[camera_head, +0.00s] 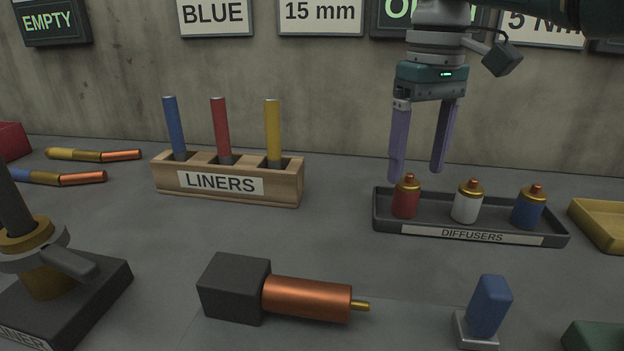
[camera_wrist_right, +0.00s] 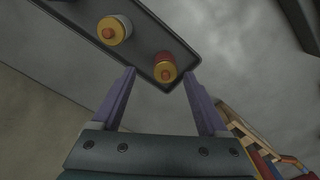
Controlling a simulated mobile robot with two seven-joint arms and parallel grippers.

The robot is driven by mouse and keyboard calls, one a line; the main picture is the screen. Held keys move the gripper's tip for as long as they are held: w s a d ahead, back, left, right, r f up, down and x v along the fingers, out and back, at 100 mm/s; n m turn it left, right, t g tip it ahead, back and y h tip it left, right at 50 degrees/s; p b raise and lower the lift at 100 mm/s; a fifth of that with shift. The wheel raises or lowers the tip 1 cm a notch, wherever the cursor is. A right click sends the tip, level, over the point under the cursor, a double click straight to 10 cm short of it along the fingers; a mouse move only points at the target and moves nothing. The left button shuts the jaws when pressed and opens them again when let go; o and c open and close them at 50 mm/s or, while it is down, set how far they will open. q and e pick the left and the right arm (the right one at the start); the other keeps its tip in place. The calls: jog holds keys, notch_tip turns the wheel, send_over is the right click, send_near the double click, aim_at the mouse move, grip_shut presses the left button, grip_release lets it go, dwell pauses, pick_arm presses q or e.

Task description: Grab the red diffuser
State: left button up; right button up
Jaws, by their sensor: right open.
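The red diffuser (camera_head: 406,199) stands upright at the left end of the dark tray (camera_head: 382,226) labelled DIFFUSERS. It has a brass collar and a copper tip. In the right wrist view the red diffuser (camera_wrist_right: 165,70) shows from above, between and beyond the fingertips. My right gripper (camera_head: 417,175) is open and empty, pointing down above the red diffuser, with its fingertips near the height of its top. It also shows in the right wrist view (camera_wrist_right: 160,80). I cannot tell whether a finger touches it. My left gripper is out of view.
A white diffuser (camera_head: 467,205) and a blue diffuser (camera_head: 528,210) stand in the same tray. A wooden LINERS rack (camera_head: 285,190) is to the left. A copper cylinder on a dark block (camera_head: 235,290) and a blue block (camera_head: 490,305) are in front. A wall is behind.

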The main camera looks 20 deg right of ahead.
aim_at(408, 182)
jog(key=f, duration=0.1)
jog(key=f+b, duration=0.1)
jog(key=f, duration=0.3)
jog(key=shift+a+f, duration=0.2)
jog(key=shift+a, duration=0.2)
jog(key=shift+w, duration=0.1)
jog(key=shift+c, duration=0.4)
jog(key=shift+r, duration=0.1)
grip_shut()
